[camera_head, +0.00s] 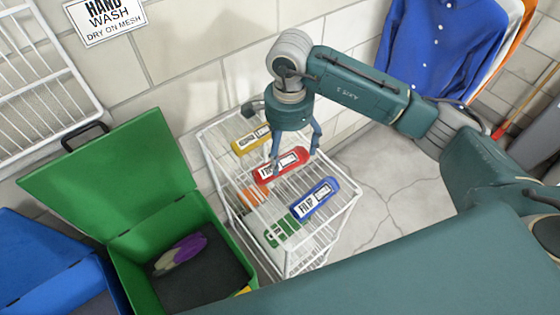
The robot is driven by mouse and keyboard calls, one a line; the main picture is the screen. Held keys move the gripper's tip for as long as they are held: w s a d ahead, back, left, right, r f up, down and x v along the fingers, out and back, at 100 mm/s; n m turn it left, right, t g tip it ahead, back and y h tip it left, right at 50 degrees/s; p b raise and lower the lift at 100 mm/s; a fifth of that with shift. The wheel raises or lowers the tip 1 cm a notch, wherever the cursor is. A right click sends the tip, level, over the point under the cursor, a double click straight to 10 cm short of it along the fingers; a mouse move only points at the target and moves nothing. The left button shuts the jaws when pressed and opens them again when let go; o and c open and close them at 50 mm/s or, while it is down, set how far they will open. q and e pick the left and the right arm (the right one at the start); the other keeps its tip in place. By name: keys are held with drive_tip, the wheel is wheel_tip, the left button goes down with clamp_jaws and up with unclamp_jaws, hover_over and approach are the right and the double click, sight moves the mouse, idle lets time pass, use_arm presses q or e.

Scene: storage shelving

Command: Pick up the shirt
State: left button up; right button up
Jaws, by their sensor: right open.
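A blue button-up shirt (440,45) hangs at the upper right, with white and orange garments (515,50) behind it. My right gripper (295,157) points down over the white wire rack, left of the shirt and well apart from it. Its two fingers are spread, with nothing seen held between them. A red bottle (290,160) lies on the rack just below the fingers; I cannot tell whether they touch it. My left gripper is not in view.
The wire rack (345,188) also holds yellow (243,144), blue (318,200) and green (281,232) bottles. An open green bin (215,215) with a purple and grey item (182,250) stands left, beside a blue bin (45,262). A wall sign (103,18) hangs above.

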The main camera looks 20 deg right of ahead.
sight(283, 163)
drive_tip(key=shift+f, duration=0.7)
drive_tip(key=f, duration=0.1)
drive_tip(key=f+p, duration=0.1)
drive_tip(key=f, duration=0.1)
drive_tip(key=a+f+p, duration=0.1)
drive_tip(key=shift+w+f, duration=0.15)
drive_tip(key=shift+w, duration=0.1)
drive_tip(key=shift+f, duration=0.4)
drive_tip(key=shift+c, duration=0.5)
drive_tip(key=c, duration=1.2)
